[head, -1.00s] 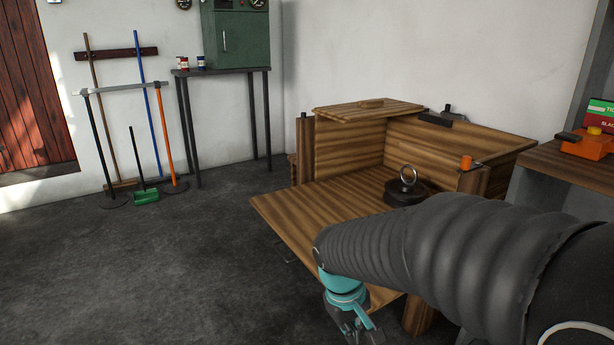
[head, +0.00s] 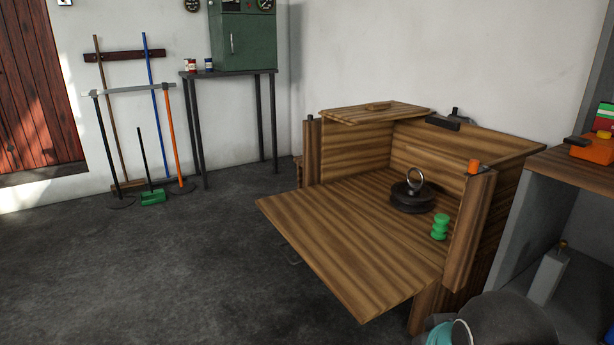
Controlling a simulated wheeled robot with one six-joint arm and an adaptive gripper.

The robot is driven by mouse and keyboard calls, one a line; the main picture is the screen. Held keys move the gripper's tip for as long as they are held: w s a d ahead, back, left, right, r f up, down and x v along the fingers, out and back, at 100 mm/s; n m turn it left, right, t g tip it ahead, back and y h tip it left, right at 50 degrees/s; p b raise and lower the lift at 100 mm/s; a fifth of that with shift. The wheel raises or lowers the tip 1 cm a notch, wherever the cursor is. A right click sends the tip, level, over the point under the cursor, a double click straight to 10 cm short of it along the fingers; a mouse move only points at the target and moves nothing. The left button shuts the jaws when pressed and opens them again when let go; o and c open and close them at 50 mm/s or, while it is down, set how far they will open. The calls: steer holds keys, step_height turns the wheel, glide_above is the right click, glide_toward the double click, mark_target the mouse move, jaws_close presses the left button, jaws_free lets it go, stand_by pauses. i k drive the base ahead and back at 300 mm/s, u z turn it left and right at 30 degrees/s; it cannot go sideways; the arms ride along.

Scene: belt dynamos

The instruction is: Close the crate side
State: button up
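The wooden crate (head: 475,140) stands against the wall in the right half of the head view. Its front side (head: 350,245) is a striped board folded down and outward, roughly level, leaving the crate open at the front. Inside are a dark round weight with a ring on top (head: 412,192) and a green spool-shaped piece (head: 440,227). Only a teal wrist part and dark links of my arm show at the bottom edge, right of and below the board. My gripper is out of the picture.
A wooden-topped bench (head: 575,170) with an orange device (head: 592,148) stands close at the right. A grey metal table (head: 230,73) and a rack of brooms (head: 130,90) stand at the back left. The concrete floor (head: 150,275) left of the board is clear.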

mark_target(371, 271)
steer(key=k, duration=1.1)
steer(key=i, duration=1.15)
steer(key=u, duration=1.25)
steer(key=i, duration=0.35)
steer(key=u, duration=0.25)
